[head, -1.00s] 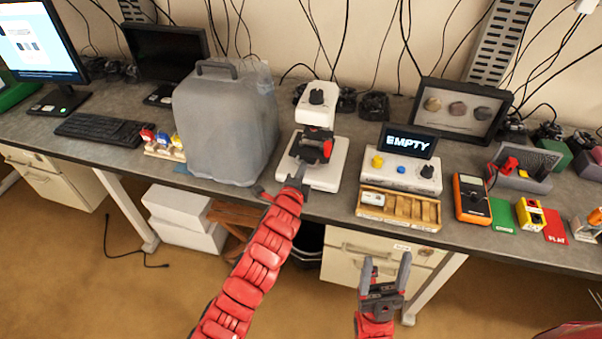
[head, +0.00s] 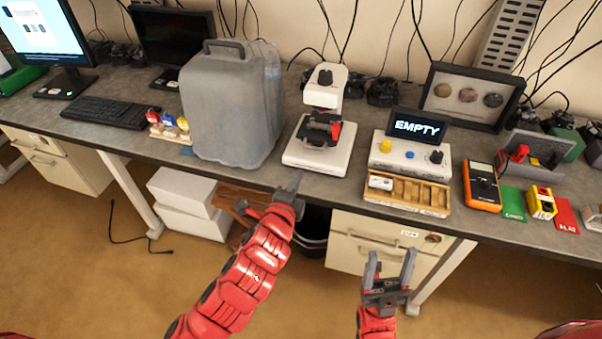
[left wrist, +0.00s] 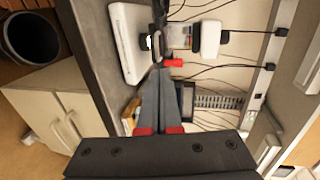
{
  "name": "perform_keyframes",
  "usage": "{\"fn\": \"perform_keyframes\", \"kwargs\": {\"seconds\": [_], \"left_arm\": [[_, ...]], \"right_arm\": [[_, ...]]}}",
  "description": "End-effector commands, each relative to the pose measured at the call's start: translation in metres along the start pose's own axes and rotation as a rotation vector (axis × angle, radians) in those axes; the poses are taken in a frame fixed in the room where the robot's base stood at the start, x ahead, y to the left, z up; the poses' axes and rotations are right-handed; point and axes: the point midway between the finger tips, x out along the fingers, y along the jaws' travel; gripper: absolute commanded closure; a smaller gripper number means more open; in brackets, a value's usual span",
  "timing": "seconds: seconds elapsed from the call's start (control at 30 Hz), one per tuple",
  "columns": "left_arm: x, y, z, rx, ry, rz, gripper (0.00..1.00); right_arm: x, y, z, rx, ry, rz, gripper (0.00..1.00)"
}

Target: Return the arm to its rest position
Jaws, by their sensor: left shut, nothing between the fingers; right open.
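My left gripper (head: 296,186) is in front of the desk's front edge, below the white microscope-like device (head: 318,158). Its fingers are together and empty, apart from the device. In the left wrist view my closed fingers (left wrist: 158,75) point toward the device's white base (left wrist: 130,42). My right gripper (head: 390,262) is open and empty, low in front of the white drawer cabinet. It points upward, below the desk top.
The desk (head: 330,195) spans the view. On it stand a large grey canister (head: 230,110), an "EMPTY" display (head: 417,127), a wooden tray (head: 408,207) and an orange multimeter (head: 482,185). Below are a dark bin (head: 313,232) and white boxes (head: 185,190).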

Motion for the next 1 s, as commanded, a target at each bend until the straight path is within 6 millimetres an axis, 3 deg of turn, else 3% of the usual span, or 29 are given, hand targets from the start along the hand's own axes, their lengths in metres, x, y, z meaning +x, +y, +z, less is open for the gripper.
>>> {"fn": "perform_keyframes", "kwargs": {"seconds": [0.17, 0.43, 0.67, 0.83, 1.0], "left_arm": [[-0.01, 0.001, 0.0, 0.0, 0.0, 0.002, 1.0], [-0.01, -0.001, 0.001, -0.027, 0.011, -0.018, 1.0], [-0.007, -0.023, 0.013, -0.301, 0.135, -0.238, 1.0], [-0.031, -0.043, 0.035, -0.564, 0.288, -0.491, 1.0], [-0.081, -0.05, 0.059, -0.779, 0.467, -0.748, 1.0]], "right_arm": [[-0.003, 0.0, 0.001, 0.0, 0.0, 0.0, 0.34], [-0.003, 0.0, 0.001, 0.0, 0.0, 0.0, 0.34], [-0.005, 0.0, 0.001, 0.0, 0.0, 0.0, 0.34], [-0.007, 0.0, 0.001, 0.0, 0.0, 0.0, 0.34], [-0.008, 0.0, 0.001, 0.0, 0.0, 0.0, 0.34]]}}
